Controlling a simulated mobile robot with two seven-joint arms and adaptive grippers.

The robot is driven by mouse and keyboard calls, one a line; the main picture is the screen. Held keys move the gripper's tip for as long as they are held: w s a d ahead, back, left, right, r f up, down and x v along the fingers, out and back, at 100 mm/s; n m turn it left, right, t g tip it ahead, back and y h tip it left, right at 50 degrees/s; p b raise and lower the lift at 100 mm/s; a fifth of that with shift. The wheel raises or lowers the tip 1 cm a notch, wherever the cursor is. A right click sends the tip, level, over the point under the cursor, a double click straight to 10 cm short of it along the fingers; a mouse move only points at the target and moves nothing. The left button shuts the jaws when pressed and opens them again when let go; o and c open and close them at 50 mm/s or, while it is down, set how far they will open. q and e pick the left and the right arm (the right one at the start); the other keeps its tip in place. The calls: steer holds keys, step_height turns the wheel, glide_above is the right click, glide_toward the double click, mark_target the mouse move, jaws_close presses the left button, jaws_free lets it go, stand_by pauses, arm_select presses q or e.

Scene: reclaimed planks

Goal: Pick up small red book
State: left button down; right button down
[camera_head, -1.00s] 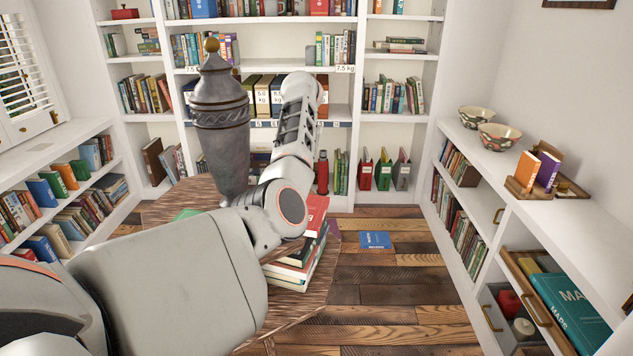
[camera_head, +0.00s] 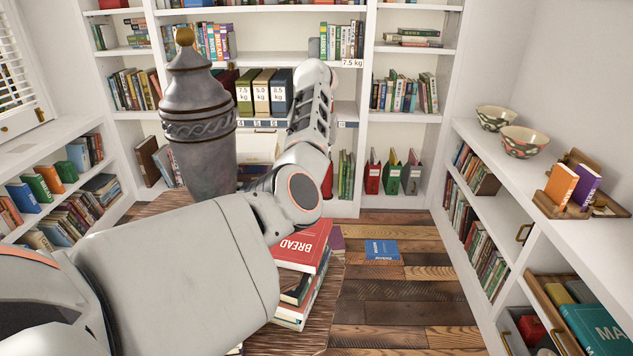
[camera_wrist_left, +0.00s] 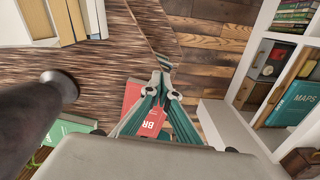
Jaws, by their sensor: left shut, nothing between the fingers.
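A red book marked BREAD (camera_head: 300,247) lies on top of a stack of books on the wooden table, right of my left arm. Its near left part is hidden by my arm in the head view. In the left wrist view the red book (camera_wrist_left: 132,95) shows beyond and between the linkages of my left gripper (camera_wrist_left: 164,62). That gripper is shut and empty, and looks to be above the book; I cannot tell the gap. The gripper itself is hidden in the head view. My right gripper is in neither view.
A tall grey urn (camera_head: 197,125) stands on the table (camera_head: 322,310) behind my left arm. A blue book (camera_head: 382,249) lies on the plank floor. Shelves line both sides and the back. Two bowls (camera_head: 525,142) stand on the right shelf. Floor right of the table is mostly clear.

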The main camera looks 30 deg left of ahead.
arm_select(q)
steer(key=f+b, duration=0.1)
steer(key=f, duration=0.7)
steer(key=shift+s+d+f+b, duration=0.1)
steer(key=shift+s+b, duration=0.1)
steer(key=shift+b, duration=0.2)
steer(key=shift+s+d+r+p, duration=0.25)
steer(key=shift+s+p, duration=0.15)
steer(key=shift+s, duration=0.2)
steer(key=shift+s+d+r+p, duration=0.25)
steer(key=shift+s+p, duration=0.15)
steer(key=shift+s, duration=0.2)
steer(key=shift+s+d+f, duration=0.15)
steer(key=shift+s+f, duration=0.2)
steer(key=shift+s, duration=0.05)
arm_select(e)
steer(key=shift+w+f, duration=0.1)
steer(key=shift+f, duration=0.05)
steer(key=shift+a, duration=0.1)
